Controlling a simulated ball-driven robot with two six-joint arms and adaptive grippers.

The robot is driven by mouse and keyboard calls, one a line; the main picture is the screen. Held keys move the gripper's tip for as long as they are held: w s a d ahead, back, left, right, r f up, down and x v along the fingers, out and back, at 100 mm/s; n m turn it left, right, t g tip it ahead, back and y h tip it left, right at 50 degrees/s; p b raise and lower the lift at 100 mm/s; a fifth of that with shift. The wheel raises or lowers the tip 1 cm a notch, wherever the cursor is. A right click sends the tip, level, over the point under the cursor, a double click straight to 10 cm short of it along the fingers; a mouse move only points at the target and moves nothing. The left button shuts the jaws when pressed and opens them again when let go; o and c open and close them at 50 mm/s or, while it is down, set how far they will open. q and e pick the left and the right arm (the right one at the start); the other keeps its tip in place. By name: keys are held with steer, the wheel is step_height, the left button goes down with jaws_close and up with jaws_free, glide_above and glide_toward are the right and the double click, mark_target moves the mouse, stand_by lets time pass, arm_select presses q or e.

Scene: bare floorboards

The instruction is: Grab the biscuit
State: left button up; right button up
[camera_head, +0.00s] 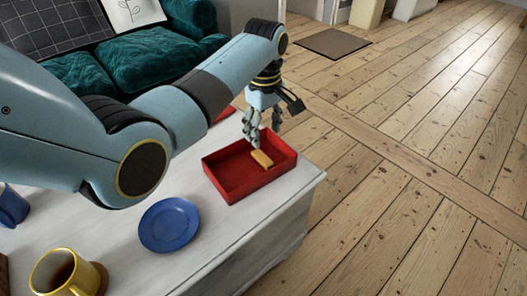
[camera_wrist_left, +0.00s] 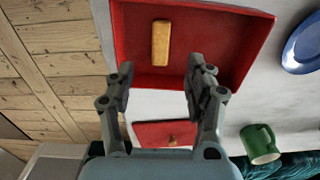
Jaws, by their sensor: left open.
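The biscuit (camera_head: 262,158) is a small golden-tan bar lying in a red tray (camera_head: 233,190) on the white table. In the left wrist view, the biscuit (camera_wrist_left: 161,43) lies lengthwise away from my fingers on the floor of the red tray (camera_wrist_left: 215,50). My left gripper (camera_head: 262,133) points down above the tray, near the biscuit. In the left wrist view, its two fingers (camera_wrist_left: 162,80) are apart with nothing between them, and the biscuit shows beyond the tips. The right gripper does not show in either view.
A blue plate (camera_head: 169,224), a yellow mug (camera_head: 65,275) with dark drink and a blue mug (camera_head: 12,206) stand on the white table. A second red item (camera_wrist_left: 165,133) and a green mug (camera_wrist_left: 260,143) show in the wrist view. Floorboards (camera_head: 400,150) lie clear to the right.

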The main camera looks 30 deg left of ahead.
mark_target(264, 158)
arm_select(q)
step_height(264, 158, down, 4)
steer(key=shift+s+r+b, duration=0.15)
steer(key=shift+r+b, duration=0.05)
steer(key=shift+b, duration=0.45)
step_height(264, 158, down, 6)
steer(key=b, duration=0.3)
steer(key=shift+a+r, duration=0.1)
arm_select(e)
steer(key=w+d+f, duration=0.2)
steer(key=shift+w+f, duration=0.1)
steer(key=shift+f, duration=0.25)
arm_select(q)
steer(key=shift+r, duration=0.1)
steer(key=c, duration=0.9)
